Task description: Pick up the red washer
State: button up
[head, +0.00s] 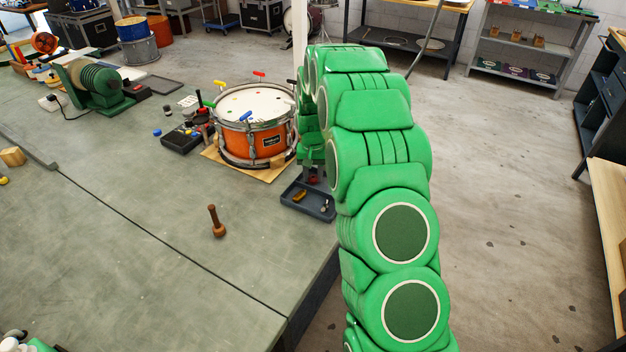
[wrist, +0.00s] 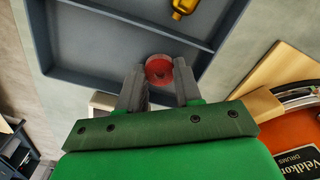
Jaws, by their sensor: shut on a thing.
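The red washer (wrist: 158,70) is a small red ring with a central hole, seen in the wrist view. My gripper (wrist: 160,78) is shut on it, with one dark finger on each side. The washer is over the dark blue-grey tray (wrist: 85,40); I cannot tell how high it is above the tray floor.
A brass piece (wrist: 184,8) lies in the tray's other compartment. The orange snare drum (head: 255,140) stands on a wooden board (head: 222,157) beside the tray. Floor lies beyond the bench edge.

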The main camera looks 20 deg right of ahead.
aim_at(313, 177)
jog(key=shift+r, duration=1.55)
jog(key=shift+s+a+r, duration=0.2)
jog(key=shift+s+r, duration=1.45)
jog(key=shift+s, duration=0.65)
jog(key=shift+s+a+r, duration=0.2)
jog(key=shift+s+r, duration=1.45)
jog(key=shift+s, duration=0.7)
jog(key=shift+s+a+r, duration=0.2)
jog(key=shift+s+r, duration=1.45)
jog(key=shift+s, duration=0.65)
